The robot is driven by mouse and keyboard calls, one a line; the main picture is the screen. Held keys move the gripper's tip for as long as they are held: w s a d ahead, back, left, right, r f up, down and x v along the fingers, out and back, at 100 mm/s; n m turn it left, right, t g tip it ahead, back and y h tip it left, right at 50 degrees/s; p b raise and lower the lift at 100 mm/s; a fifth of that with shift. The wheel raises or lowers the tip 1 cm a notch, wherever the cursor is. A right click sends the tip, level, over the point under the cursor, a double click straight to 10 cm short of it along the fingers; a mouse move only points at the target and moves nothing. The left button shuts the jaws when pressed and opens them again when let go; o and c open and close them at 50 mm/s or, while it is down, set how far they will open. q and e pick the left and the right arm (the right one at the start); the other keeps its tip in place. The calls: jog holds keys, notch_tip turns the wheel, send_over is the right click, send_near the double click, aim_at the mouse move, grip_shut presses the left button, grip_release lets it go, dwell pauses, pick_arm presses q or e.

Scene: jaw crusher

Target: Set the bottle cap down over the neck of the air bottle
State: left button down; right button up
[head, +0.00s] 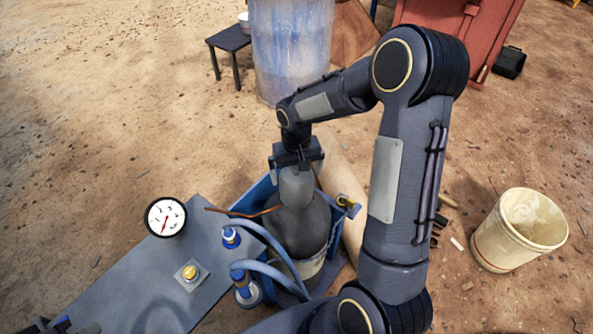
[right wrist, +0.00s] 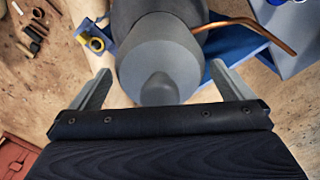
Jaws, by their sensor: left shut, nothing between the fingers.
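The grey bottle cap (head: 296,188) sits upright over the top of the dark air bottle (head: 300,232), and its lower edge meets the bottle's shoulder. The neck is hidden beneath it. My right gripper (head: 297,163) is above the cap. In the right wrist view the fingers (right wrist: 160,80) stand apart on either side of the cap (right wrist: 165,55), with narrow gaps showing at both sides, so it looks open. The bottle (right wrist: 160,8) shows behind the cap. My left gripper (head: 72,327) is partly in view at the bottom left corner, shut and empty, away from the bottle.
The bottle stands in a blue crate (head: 262,192) beside a grey panel with a gauge (head: 165,217) and blue hoses (head: 268,237). A brass valve (head: 346,203) is right of the bottle. A blue barrel (head: 292,60) stands behind, a white bucket (head: 490,240) to the right.

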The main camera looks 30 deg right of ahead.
notch_tip(320, 180, up, 7)
jog(key=shift+r+p, duration=0.15)
jog(key=shift+p, duration=0.15)
jog(key=shift+r, duration=0.25)
dwell(0.4)
jog(key=shift+s+r, duration=0.1)
jog(key=shift+r, duration=0.05)
jog(key=s+a+r+t+y+p, duration=0.1)
jog(key=s+a+r+t, duration=0.1)
jog(key=s+r, duration=0.2)
jog(key=s+a+r+t+y+p, duration=0.1)
jog(key=s+r, duration=0.3)
jog(key=s, duration=0.6)
jog(key=s+a+r+n+t+y+p, duration=0.1)
jog(key=s+a+r+t+p, duration=0.1)
jog(key=s+a+r, duration=0.2)
jog(key=s, duration=0.3)
jog(key=shift+s+r+t+y+p, duration=0.3)
jog(key=shift+s+r+y, duration=0.1)
jog(key=shift+a, duration=0.1)
